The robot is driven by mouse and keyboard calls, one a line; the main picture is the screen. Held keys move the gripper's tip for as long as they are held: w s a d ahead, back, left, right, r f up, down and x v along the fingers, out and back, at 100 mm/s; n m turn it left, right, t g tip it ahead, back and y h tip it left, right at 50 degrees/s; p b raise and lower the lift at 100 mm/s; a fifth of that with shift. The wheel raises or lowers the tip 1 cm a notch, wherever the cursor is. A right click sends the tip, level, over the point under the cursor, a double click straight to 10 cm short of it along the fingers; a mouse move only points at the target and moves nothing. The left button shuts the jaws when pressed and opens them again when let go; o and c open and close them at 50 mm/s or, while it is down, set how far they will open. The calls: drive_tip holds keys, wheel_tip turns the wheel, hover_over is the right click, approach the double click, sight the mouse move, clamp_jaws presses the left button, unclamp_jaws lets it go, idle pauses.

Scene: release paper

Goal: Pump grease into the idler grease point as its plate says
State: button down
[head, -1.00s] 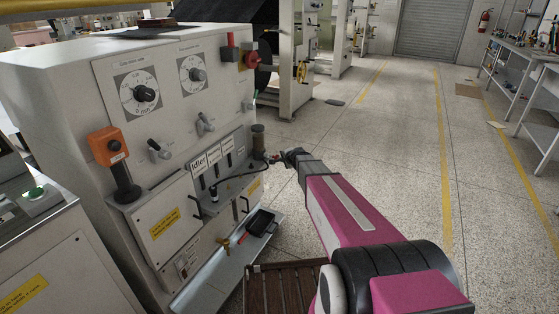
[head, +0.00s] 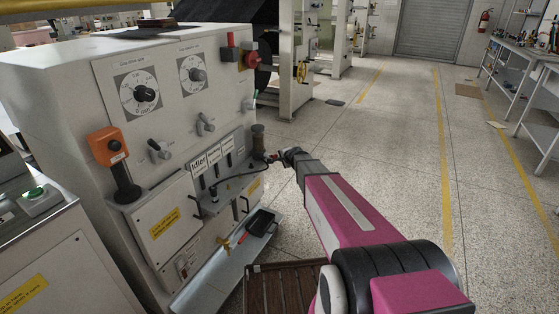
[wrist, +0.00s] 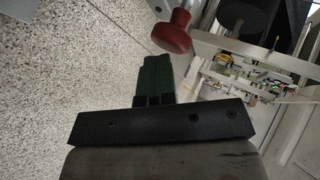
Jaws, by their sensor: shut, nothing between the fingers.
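The Idler plate (head: 197,163) is the leftmost of several white labels on the machine front in the head view. Its small print is unreadable. A black hose (head: 236,178) curves below the labels from a fitting under the Idler plate (head: 213,191) toward a dark cylindrical pump reservoir (head: 258,137). My gripper (head: 279,157) is at the right of the pump, beside a small red knob (head: 270,158). In the wrist view, the green fingers (wrist: 155,78) are together and empty. The red knob (wrist: 172,33) is just beyond their tips, with a gap visible.
Two dials (head: 145,94), several switches and an orange-headed handle (head: 108,146) are on the machine front. A dustpan-like black item (head: 260,222) lies on the low ledge. A slatted wooden platform (head: 285,290) is on the floor. Open floor lies to the right.

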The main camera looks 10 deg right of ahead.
drive_tip(key=shift+w+a, duration=0.15)
drive_tip(key=shift+a, duration=0.1)
idle(0.6)
drive_tip(key=shift+s+d, duration=0.5)
drive_tip(key=shift+d, duration=0.2)
drive_tip(key=shift+s+d, duration=0.5)
drive_tip(key=shift+d, duration=0.2)
drive_tip(key=shift+s+d, duration=0.45)
drive_tip(key=shift+d, duration=0.25)
drive_tip(key=shift+s+d, duration=0.45)
drive_tip(key=shift+d, duration=0.3)
drive_tip(key=shift+s+d, duration=0.45)
drive_tip(key=shift+d, duration=0.25)
idle(0.7)
drive_tip(key=s+d, duration=0.2)
drive_tip(key=d, duration=0.1)
idle(0.4)
